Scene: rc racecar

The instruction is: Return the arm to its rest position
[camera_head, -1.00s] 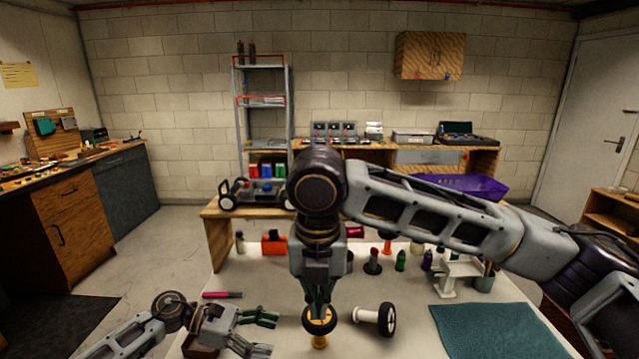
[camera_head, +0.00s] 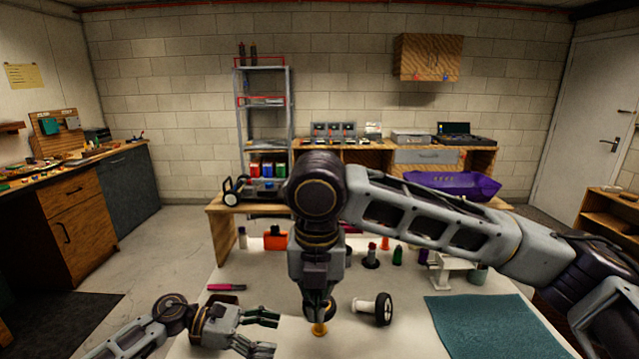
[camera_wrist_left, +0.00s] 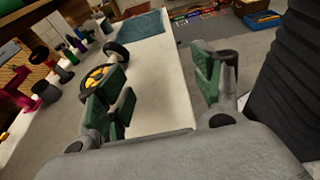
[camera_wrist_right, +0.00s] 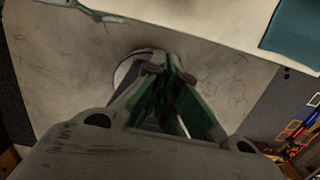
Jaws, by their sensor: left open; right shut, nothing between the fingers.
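My right gripper (camera_head: 318,306) is shut and empty in the middle of the head view, pointing down. The right wrist view shows its closed fingers (camera_wrist_right: 168,90). In the head view it overlaps a yellow-hubbed black wheel (camera_head: 320,328), partly hidden behind it; I see no contact. That wheel also shows in the left wrist view (camera_wrist_left: 94,77), beside a left-gripper finger. My left gripper (camera_head: 264,332) is open and empty at the lower left. A white axle with a black wheel (camera_head: 384,309) lies right of the right gripper.
The white table (camera_head: 400,330) bears a teal mat (camera_head: 485,326) at right and a pink-handled tool (camera_head: 226,287) at left. Several small parts stand along its far side, with a white stand (camera_head: 454,271).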

